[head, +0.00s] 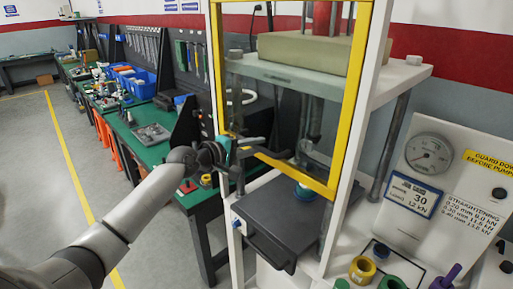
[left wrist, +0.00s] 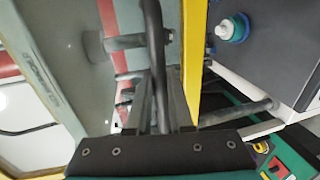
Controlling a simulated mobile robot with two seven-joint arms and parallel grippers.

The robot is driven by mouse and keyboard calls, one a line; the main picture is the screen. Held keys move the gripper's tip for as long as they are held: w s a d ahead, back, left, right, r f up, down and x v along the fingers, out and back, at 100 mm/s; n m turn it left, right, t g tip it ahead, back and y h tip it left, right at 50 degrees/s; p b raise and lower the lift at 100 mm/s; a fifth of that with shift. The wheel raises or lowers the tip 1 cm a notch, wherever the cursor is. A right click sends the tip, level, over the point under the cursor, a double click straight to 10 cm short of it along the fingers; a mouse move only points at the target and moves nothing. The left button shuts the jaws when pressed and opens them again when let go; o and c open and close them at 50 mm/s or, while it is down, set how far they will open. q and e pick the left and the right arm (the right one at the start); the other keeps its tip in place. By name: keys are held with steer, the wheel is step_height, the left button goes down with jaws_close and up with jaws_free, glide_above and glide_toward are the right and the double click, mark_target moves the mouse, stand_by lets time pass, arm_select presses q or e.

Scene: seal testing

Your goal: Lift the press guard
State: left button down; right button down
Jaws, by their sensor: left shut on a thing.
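The press guard (head: 285,170) is a clear panel in a yellow frame on the front of the white press. Its lower edge hangs above the dark press bed (head: 290,222), leaving a gap. My left gripper (head: 252,147) is at the lower left part of the guard. In the left wrist view, the fingers (left wrist: 158,95) are shut on a black bar, the guard handle (left wrist: 153,40). The yellow frame edge (left wrist: 193,60) runs beside them. A white and blue-green part (left wrist: 234,28) sits on the bed; it also shows in the head view (head: 306,190). My right gripper is out of view.
A gauge panel (head: 430,175) stands right of the press. Coloured rings (head: 362,269) and a purple-handled tool (head: 446,276) lie in front of it. A green workbench (head: 150,140) with bins runs along the left wall. The floor at left is clear.

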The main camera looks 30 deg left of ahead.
arm_select(q)
steer(key=c, duration=0.8)
jaws_free()
steer(key=b+v, duration=0.2)
steer(key=v, duration=1.3)
steer(key=shift+s, duration=0.1)
